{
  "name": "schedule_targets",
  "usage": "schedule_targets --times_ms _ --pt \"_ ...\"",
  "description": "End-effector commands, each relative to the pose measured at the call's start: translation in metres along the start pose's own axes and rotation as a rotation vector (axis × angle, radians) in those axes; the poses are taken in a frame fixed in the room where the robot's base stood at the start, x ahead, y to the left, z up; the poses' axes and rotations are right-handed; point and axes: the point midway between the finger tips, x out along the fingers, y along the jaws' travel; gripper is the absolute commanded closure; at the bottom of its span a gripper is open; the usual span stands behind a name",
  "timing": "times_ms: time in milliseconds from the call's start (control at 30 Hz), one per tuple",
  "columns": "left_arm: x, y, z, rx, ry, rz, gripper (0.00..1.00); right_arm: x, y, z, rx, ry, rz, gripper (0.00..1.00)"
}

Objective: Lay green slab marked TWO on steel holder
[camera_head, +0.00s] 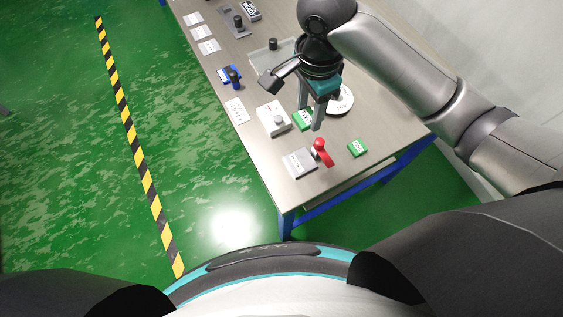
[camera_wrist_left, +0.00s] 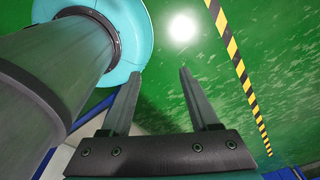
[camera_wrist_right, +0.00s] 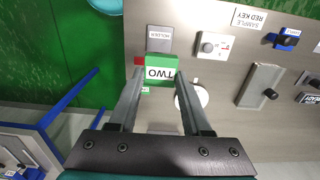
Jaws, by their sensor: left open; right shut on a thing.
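The green slab marked TWO (camera_wrist_right: 160,72) is between the fingertips of my right gripper (camera_wrist_right: 158,78), which is shut on it. In the head view the slab (camera_head: 302,121) is partly hidden by the fingers of my right gripper (camera_head: 311,119), over the table. The grey steel holder (camera_head: 298,162) lies near the table's front left corner, apart from the slab. In the right wrist view the holder (camera_wrist_right: 159,38) shows just beyond the slab, with its HOLDER label. My left gripper (camera_wrist_left: 160,76) is open and empty, away from the table and outside the head view.
A white box with a knob (camera_head: 274,119) and a white disc (camera_head: 343,102) are close to my right gripper. A blue piece (camera_head: 230,75) is farther back.

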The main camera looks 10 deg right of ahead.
Motion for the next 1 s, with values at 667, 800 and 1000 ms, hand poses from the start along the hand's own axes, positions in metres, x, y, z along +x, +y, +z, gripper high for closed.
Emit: schedule_targets --times_ms 667,800,1000 --pt "0.037 0.009 0.001 -0.002 0.004 0.011 0.39 0.151 0.001 -0.001 0.0 0.003 0.002 1.0" --pt "0.039 0.008 0.001 -0.001 0.004 0.009 0.39 0.161 0.001 -0.001 0.0 0.003 0.003 1.0" --pt "0.048 0.007 0.002 0.0 0.004 0.007 0.39 0.191 0.001 -0.001 0.0 0.003 0.003 1.0"
